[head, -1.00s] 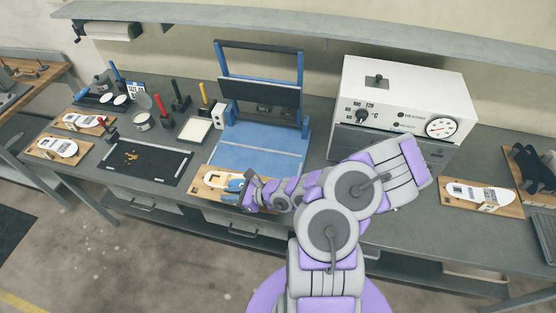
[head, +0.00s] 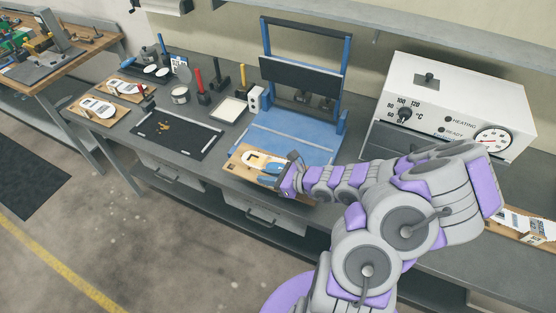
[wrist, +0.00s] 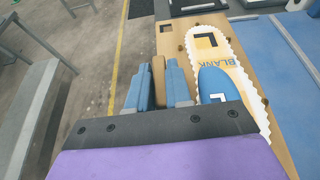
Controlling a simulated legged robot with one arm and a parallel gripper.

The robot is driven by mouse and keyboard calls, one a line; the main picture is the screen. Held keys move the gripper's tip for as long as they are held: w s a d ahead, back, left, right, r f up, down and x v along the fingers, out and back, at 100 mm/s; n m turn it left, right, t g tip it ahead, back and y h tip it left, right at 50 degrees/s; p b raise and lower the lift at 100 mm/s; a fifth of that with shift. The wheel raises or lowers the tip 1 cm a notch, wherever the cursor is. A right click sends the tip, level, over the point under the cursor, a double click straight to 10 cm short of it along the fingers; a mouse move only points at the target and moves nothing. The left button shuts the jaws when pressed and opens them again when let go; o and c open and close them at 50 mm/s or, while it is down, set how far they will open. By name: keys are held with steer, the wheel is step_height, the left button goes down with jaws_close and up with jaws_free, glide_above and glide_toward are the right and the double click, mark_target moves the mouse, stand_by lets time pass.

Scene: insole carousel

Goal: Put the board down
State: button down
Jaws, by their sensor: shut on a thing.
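The wooden board (head: 237,163) is at the bench's front edge, just in front of the blue press, in the head view. In the wrist view the board (wrist: 264,62) carries a white-edged insole blank (wrist: 206,45) marked "BLANK" and a blue piece (wrist: 219,84) lying over it. Whether the board touches the bench I cannot tell.
The blue press (head: 290,140) stands open behind the board. A black mat (head: 178,136) with small brown bits lies to the left. Two boards with white insoles (head: 98,107) lie farther left. A white heater (head: 455,105) stands at the right, with another board (head: 530,228) before it.

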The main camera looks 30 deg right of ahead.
mark_target(276, 157)
steer(key=shift+f+b, duration=0.2)
steer(key=shift+b, duration=0.2)
steer(key=w+d, duration=0.2)
steer(key=w, duration=0.1)
steer(key=w+d, duration=0.3)
steer(key=w+d+f, duration=0.1)
steer(key=w+d, duration=0.1)
steer(key=w, duration=0.1)
steer(key=shift+w+d, duration=0.1)
steer(key=shift+d, duration=0.15)
steer(key=shift+w+d, duration=0.35)
steer(key=shift+w, duration=0.15)
step_height(276, 157, down, 4)
steer(key=shift+w+r+b, duration=0.1)
steer(key=shift+r+b, duration=0.1)
steer(key=shift+b, duration=0.65)
steer(key=shift+r, duration=0.1)
steer(key=c, duration=1.1)
jaws_free()
steer(key=shift+o, duration=0.2)
